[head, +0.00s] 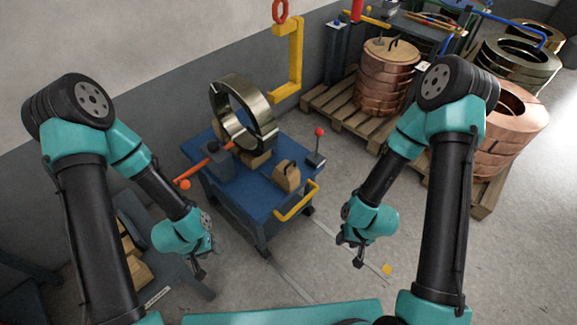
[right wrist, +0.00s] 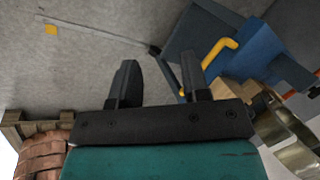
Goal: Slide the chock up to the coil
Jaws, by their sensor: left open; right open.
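The coil (head: 262,124) is a shiny metal ring standing upright on a blue cart (head: 238,190). The chock (head: 286,178) is a wooden block with a dark handle on the cart top, to the right of the coil and apart from it. Another wooden block (head: 257,160) sits under the coil. My left gripper (head: 200,268) is open and empty, in front of the cart and to its left. My right gripper (head: 350,250) is open and empty, right of the cart. In the right wrist view, its fingers (right wrist: 160,78) have nothing between them; the coil (right wrist: 295,150) shows at the right edge.
The cart has a yellow handle (head: 296,201), a red-knobbed lever (head: 318,146) and an orange bar (head: 205,165). A yellow hook (head: 294,62) hangs behind the coil. Copper coils (head: 382,88) stand on pallets at the right. Open floor lies between cart and right arm.

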